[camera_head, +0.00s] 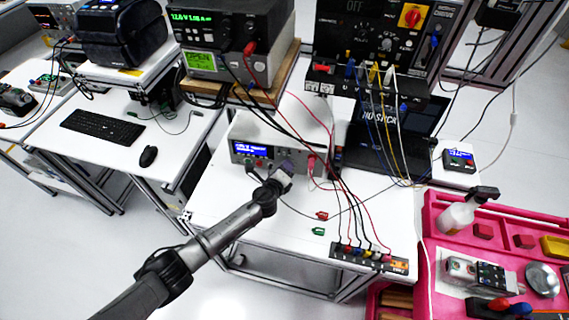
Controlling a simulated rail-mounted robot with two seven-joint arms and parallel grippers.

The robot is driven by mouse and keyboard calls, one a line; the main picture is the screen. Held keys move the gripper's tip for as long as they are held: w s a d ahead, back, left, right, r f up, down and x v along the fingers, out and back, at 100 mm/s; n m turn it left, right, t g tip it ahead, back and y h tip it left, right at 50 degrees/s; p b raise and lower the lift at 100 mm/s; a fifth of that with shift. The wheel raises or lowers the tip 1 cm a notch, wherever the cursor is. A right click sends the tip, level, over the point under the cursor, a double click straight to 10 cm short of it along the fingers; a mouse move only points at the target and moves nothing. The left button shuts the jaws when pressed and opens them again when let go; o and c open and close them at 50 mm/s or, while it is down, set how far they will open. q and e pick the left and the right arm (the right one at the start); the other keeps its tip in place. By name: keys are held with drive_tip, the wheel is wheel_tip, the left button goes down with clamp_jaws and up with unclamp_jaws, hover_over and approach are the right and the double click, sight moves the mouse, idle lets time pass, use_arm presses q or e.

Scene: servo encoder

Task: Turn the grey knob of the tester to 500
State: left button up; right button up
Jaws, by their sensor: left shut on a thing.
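The tester (262,130) is a white box with a small blue display (252,151) on its front, standing on the white bench. The display text is too small to read. My right gripper is not in view.
Red and black leads run from a power supply (215,35) past the tester to a terminal strip (370,257) at the bench's front edge. Red (322,215) and green (318,231) clips lie in front.

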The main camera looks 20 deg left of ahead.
use_arm(q)
drive_tip(key=shift+r+m+p, duration=0.1)
drive_tip(key=shift+m+p, duration=0.9)
drive_tip(key=shift+m, duration=0.2)
drive_tip(key=o, duration=0.9)
drive_tip(key=p+v, duration=0.1)
drive_tip(key=v, duration=0.6)
drive_tip(key=p+v, duration=0.2)
drive_tip(key=v, duration=0.4)
drive_tip(key=shift+s+d+r, duration=0.25)
drive_tip(key=shift+s+r, duration=0.05)
drive_tip(key=shift+s, duration=0.05)
